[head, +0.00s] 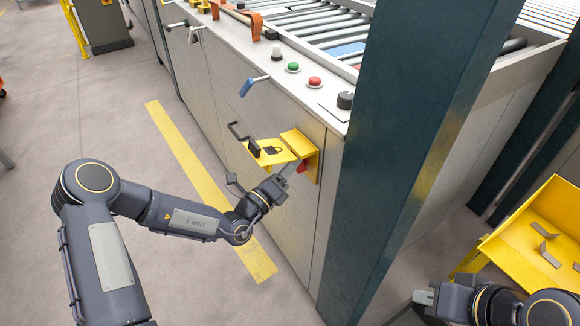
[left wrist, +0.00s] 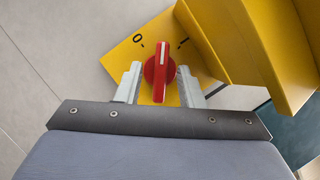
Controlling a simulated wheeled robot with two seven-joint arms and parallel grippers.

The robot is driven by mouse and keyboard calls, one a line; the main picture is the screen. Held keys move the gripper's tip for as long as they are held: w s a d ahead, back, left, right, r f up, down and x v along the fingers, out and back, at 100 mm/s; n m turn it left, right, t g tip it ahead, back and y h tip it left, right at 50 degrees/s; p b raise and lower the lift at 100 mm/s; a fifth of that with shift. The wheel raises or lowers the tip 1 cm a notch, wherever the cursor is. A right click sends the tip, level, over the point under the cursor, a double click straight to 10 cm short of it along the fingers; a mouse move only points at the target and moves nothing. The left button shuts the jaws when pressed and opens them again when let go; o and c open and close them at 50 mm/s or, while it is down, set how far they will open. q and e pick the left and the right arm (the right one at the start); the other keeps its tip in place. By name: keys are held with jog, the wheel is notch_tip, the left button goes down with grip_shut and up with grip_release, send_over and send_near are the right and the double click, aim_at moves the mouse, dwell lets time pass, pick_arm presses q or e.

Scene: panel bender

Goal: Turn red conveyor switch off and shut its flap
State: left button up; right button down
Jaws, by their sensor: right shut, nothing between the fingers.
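The red switch (left wrist: 160,72) sits on a yellow plate (left wrist: 122,56) marked 0 and I. Its white line points up in the left wrist view, between the two marks. The head view shows a little of the red switch (head: 302,167). The yellow flap (head: 268,152) stands open, sticking out from the machine above my left gripper, with a dark block at its outer edge. My left gripper (left wrist: 160,88) is open, its fingers on either side of the switch; contact is unclear. My right gripper (head: 424,298) is shut and empty, at the lower right.
A teal post (head: 400,130) stands just right of the switch. Green (head: 293,67) and red (head: 314,81) buttons sit on the machine's top edge. A blue-handled lever (head: 250,86) juts out above the flap. A yellow bin (head: 490,245) holds bent metal pieces near my right gripper.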

pick_arm(q)
jog(key=v, duration=0.8)
jog(key=shift+o, duration=0.2)
